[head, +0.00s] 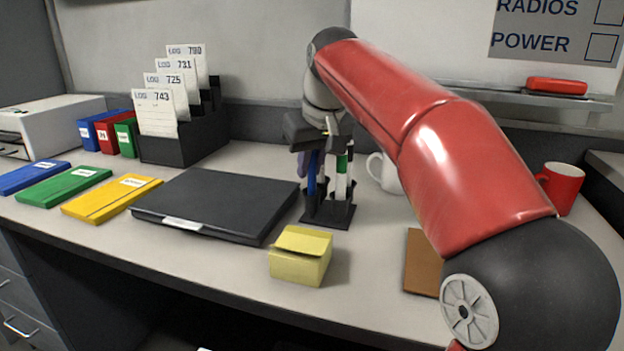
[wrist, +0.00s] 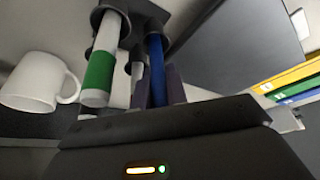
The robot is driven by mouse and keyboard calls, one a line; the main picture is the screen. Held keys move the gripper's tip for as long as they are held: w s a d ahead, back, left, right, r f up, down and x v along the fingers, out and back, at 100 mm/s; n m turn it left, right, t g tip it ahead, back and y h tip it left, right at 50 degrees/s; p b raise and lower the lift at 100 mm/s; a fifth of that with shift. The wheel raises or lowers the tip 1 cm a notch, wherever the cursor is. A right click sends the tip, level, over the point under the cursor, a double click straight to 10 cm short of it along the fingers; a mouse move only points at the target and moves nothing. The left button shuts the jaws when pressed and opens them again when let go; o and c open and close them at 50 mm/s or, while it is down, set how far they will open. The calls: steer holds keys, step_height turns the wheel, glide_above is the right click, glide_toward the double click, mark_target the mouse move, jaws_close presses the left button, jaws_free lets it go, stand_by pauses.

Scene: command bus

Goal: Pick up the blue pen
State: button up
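The blue pen (head: 311,180) stands upright in a black pen holder (head: 330,213), its lower end hidden inside the holder. It also shows in the wrist view (wrist: 156,65). My gripper (head: 311,165) points down over the holder, with one purplish-grey finger on each side of the blue pen. The fingers (wrist: 159,88) lie very close to the pen in the wrist view. I cannot tell whether they press on it or leave a small gap.
A green-and-white marker (head: 341,175) stands in the same holder, right beside my gripper. A white mug (head: 388,173) is close on the right. A black closed case (head: 215,203) lies left and a yellow note block (head: 300,262) in front.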

jaws_close()
